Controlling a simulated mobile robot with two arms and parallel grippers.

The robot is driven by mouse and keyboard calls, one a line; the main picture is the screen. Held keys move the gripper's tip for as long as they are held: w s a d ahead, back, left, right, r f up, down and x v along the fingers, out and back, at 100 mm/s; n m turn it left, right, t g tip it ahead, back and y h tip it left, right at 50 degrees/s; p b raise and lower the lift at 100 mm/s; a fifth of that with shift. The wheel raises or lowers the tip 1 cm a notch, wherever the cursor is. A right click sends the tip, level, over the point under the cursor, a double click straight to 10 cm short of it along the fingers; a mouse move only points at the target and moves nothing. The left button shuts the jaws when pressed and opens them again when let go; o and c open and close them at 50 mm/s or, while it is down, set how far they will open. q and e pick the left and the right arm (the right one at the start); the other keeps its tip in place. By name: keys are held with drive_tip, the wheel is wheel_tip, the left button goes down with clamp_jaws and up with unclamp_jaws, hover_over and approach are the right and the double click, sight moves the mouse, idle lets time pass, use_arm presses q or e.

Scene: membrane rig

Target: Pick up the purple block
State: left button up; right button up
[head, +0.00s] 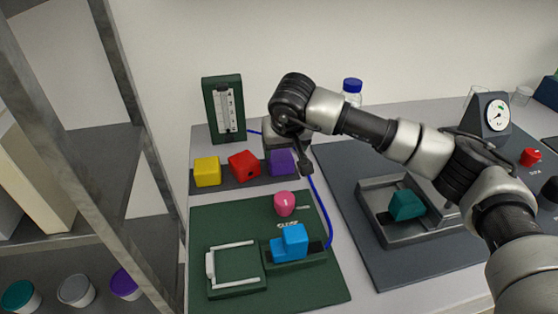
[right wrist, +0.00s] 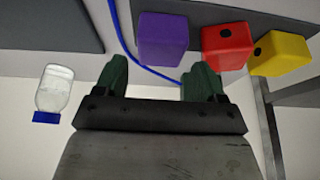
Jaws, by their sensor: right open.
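The purple block (head: 282,162) sits at the right end of a dark strip in the head view, partly covered by my right gripper (head: 302,163). In the right wrist view the purple block (right wrist: 163,40) lies beyond the fingertips of my right gripper (right wrist: 157,75), roughly in line with the gap between them. The fingers are apart with nothing between them, and no contact with the block shows. My left gripper is not in view.
A red block (head: 243,165) and a yellow block (head: 207,171) share the dark strip (head: 225,183). A blue tube (head: 322,200) runs close to the right gripper. A flow meter (head: 223,108) stands behind, and a blue-capped bottle (head: 352,92) stands behind my arm.

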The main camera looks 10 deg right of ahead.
sight(281, 155)
drive_tip(key=x, duration=0.2)
drive_tip(key=p+x, duration=0.1)
drive_tip(key=x, duration=0.3)
drive_tip(key=shift+w+f, duration=0.1)
drive_tip(key=shift+w, duration=0.3)
drive_tip(key=c, duration=0.7)
drive_tip(key=shift+o, duration=0.2)
